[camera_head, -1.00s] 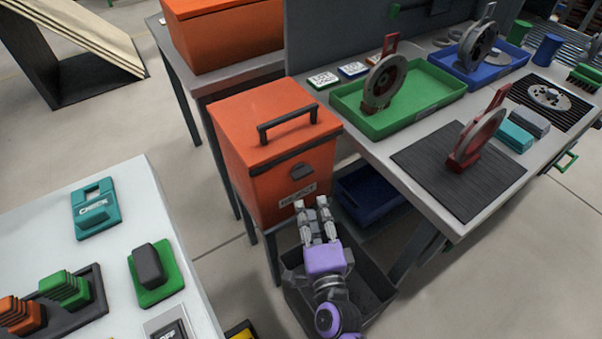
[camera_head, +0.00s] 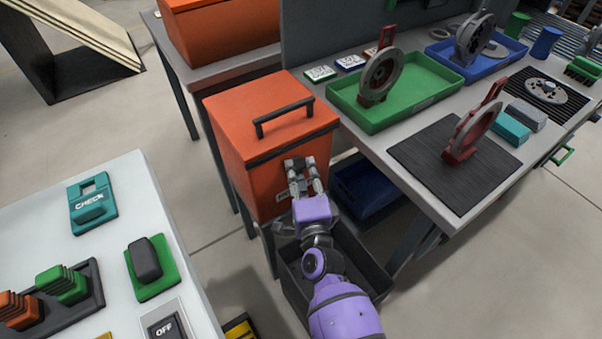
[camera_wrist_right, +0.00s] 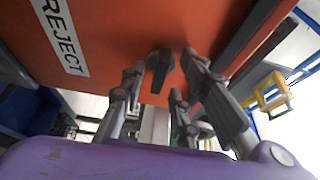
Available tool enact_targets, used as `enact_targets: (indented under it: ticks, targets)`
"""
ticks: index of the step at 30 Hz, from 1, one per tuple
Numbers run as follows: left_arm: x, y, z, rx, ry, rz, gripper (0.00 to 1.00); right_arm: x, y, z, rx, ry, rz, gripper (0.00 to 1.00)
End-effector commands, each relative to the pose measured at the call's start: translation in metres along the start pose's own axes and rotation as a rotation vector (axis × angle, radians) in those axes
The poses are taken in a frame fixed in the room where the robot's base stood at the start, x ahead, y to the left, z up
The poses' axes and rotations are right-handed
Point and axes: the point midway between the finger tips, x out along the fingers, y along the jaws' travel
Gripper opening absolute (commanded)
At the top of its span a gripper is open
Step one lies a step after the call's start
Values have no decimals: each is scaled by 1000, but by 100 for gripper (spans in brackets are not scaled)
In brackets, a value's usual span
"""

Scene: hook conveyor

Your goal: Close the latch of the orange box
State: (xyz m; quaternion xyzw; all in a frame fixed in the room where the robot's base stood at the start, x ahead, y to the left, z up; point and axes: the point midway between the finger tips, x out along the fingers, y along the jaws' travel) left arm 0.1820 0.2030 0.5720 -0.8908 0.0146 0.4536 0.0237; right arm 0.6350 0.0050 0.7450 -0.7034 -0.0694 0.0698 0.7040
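The orange box (camera_head: 240,165) stands on a dark stand with its lid (camera_head: 270,105) down and a black handle (camera_head: 285,116) on top. A dark latch (camera_wrist_right: 160,70) shows on its front face in the right wrist view, near the "REJECT" label (camera_wrist_right: 62,35). In the head view the fingers hide the latch. My right gripper (camera_head: 302,172) is at the box front. Its fingers are apart, with the latch showing between them in the right wrist view; contact is not clear. My left gripper is not in view.
A grey bin (camera_head: 350,257) lies below the right arm and a blue crate (camera_head: 368,195) beside it. The workbench (camera_head: 440,205) with trays is to the right. A white table (camera_head: 120,180) with switches is at front left.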

Motion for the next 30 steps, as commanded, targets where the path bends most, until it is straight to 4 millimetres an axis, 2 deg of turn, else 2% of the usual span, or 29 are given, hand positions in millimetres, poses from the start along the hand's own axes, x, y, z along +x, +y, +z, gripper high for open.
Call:
enact_targets:
  ticks: [1, 6, 20, 30]
  targets:
    - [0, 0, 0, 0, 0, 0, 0, 0, 0, 0, 0, 0, 0, 20]
    - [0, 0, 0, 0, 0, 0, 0, 0, 0, 0, -1, 0, 0, 0]
    - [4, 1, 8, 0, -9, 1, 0, 0, 3, 0, -56, -1, -22, 0]
    - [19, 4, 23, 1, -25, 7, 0, 0, 8, -1, -288, 0, -117, 0]
